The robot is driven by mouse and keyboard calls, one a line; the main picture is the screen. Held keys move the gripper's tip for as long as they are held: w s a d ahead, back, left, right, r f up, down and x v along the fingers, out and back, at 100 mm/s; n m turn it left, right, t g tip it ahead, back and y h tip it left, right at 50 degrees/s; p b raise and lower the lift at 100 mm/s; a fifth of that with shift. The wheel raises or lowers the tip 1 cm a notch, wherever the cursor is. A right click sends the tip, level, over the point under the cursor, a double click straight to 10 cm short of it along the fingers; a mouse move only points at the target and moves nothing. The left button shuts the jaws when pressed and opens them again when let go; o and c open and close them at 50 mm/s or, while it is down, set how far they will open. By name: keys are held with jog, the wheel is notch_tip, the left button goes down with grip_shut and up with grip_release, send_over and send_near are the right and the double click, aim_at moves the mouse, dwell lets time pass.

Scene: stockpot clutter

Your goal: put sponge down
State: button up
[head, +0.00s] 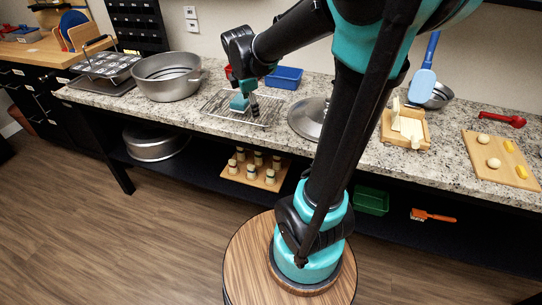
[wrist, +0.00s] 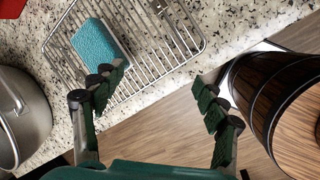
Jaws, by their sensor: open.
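A teal sponge (head: 239,102) rests on a wire rack (head: 228,117) on the granite counter. In the wrist view the sponge (wrist: 102,45) lies at the upper left on the rack (wrist: 165,62). My gripper (head: 247,96) is over the rack, close to the sponge. In the wrist view my gripper (wrist: 160,92) has its fingers spread wide with nothing between them. The left finger overlaps the sponge's lower right corner in the picture; I cannot tell whether they touch.
A large pot (head: 167,76) stands left of the rack, and a metal lid (head: 307,118) lies to its right. A blue bin (head: 284,78) and a red container (head: 229,72) are behind. A wooden board (head: 501,160) lies at the far right.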

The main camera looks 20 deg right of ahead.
jog(key=s+f+m, duration=0.2)
jog(key=m, duration=0.1)
jog(key=s+d+f+m, duration=0.1)
jog(key=s+f+m, duration=0.1)
jog(key=s, duration=0.1)
jog(key=s+d+f+m, duration=0.1)
jog(key=s+m, duration=0.2)
jog(key=shift+s+d+f+m+y, duration=0.1)
jog(key=shift+s+f+m+y, duration=0.2)
jog(key=shift+f+y, duration=0.1)
jog(key=s+f+m, duration=0.6)
jog(key=s+m, duration=0.3)
jog(key=m, duration=0.1)
jog(key=shift+s+d+f+t+y, duration=0.25)
jog(key=shift+s+d+t+y, duration=0.05)
jog(key=shift+s+d+y, duration=0.1)
jog(key=shift+w, duration=0.1)
